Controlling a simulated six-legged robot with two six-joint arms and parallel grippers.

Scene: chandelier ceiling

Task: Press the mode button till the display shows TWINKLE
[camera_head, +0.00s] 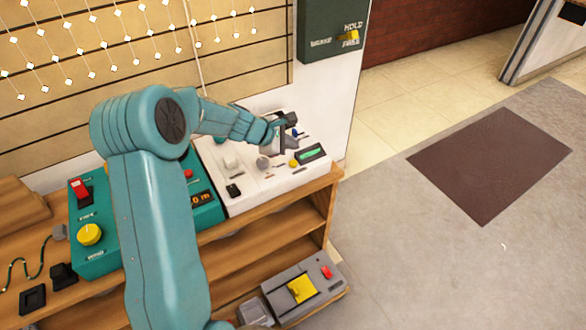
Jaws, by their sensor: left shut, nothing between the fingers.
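A white control panel (240,201) sits at the right end of the wooden shelf top. It has a small display (312,152) with green lettering too small to read. A yellow button (294,163) is left of the display, and a blue part (295,132) shows behind it. I cannot tell which control is the mode button. My left gripper (289,143) is over the back right part of the panel, shut and empty. Its fingers hide part of the panel; I cannot tell whether they touch it. My right gripper is not in view.
A teal panel (93,262) with a red switch and yellow knob is left of the white one. A grey box (308,286) with a yellow part is on the lower shelf. A green box (332,30) hangs on the wall. Floor at right is clear around a brown mat (490,165).

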